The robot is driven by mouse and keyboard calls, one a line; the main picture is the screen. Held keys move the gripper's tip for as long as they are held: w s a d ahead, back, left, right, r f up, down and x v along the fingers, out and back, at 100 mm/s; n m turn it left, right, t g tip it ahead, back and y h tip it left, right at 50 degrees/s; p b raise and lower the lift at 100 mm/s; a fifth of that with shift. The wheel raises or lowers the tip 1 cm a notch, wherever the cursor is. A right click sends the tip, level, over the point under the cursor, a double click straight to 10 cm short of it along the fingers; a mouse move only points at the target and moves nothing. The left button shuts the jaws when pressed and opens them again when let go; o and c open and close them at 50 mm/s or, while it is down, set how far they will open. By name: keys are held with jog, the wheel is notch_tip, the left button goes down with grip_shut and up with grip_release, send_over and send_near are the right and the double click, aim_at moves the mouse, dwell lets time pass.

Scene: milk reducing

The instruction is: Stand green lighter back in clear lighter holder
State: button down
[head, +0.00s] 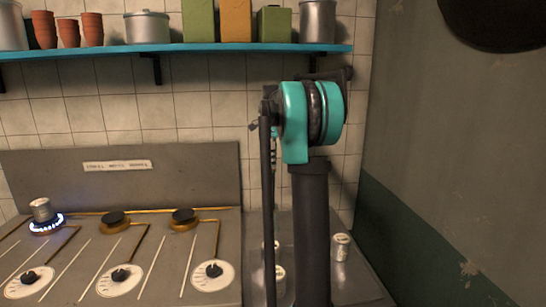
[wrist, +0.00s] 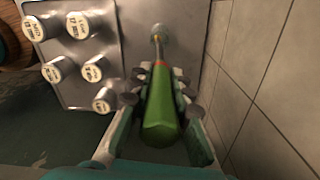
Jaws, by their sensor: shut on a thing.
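The green lighter (wrist: 160,112) is long, with an orange-red band and a thin metal nozzle pointing to the top of the wrist view. My gripper (wrist: 158,88) is shut on its green body, with fingers on both sides. A small pale round end shows at the nozzle's tip; I cannot tell whether it is part of the lighter or something beyond it. I cannot make out the clear lighter holder in either view. In the head view my arm covers much of the counter, and the gripper and lighter cannot be made out.
Several silver labelled jars (wrist: 75,25) stand on a metal sheet left of the lighter; one jar (head: 340,247) shows right of my arm. A tiled wall (wrist: 262,75) is close on the right. A small pot (head: 41,210) sits on a lit burner. A blue shelf (head: 200,49) hangs above.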

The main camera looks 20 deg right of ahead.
aim_at(273, 171)
jog(key=shift+f, duration=2.1)
jog(key=c, duration=1.3)
grip_release()
notch_tip(273, 171, up, 12)
